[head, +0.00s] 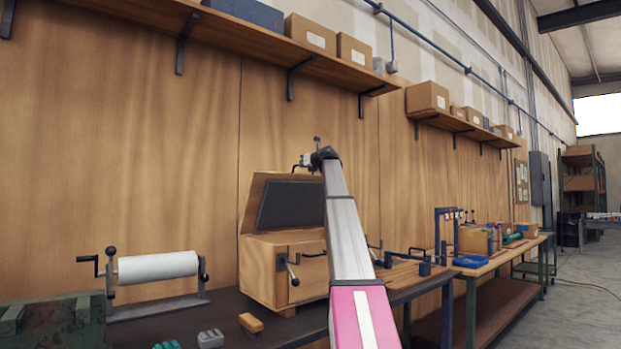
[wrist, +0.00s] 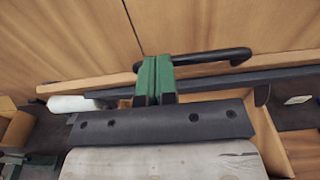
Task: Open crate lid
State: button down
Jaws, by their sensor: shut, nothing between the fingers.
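The wooden crate (head: 262,272) stands on the dark workbench against the wall panels. Its lid (head: 256,203) is raised and leans back past upright, with its dark inner panel (head: 290,205) facing forward. My gripper (head: 305,161) is at the lid's top edge in the head view, small and partly hidden by my wrist. In the wrist view my green fingers (wrist: 155,80) are shut with nothing between them. They overlap the left end of the black bar handle (wrist: 212,56) along the lid's wooden edge (wrist: 90,85); I cannot tell whether they touch it.
A white roll on a stand (head: 158,267) sits left of the crate. A shelf with boxes (head: 310,34) runs above. A second table with tools (head: 484,262) stands at right.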

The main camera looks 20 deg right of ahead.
jog(key=w+a+r, duration=0.2)
jog(key=w, duration=0.5)
jog(key=w+a+r, duration=0.2)
jog(key=w+a, duration=0.1)
jog(key=w, duration=0.5)
jog(key=shift+a+r, duration=0.15)
jog(key=shift+r, duration=0.15)
jog(key=shift+s+r, duration=0.1)
jog(key=shift+r, duration=0.05)
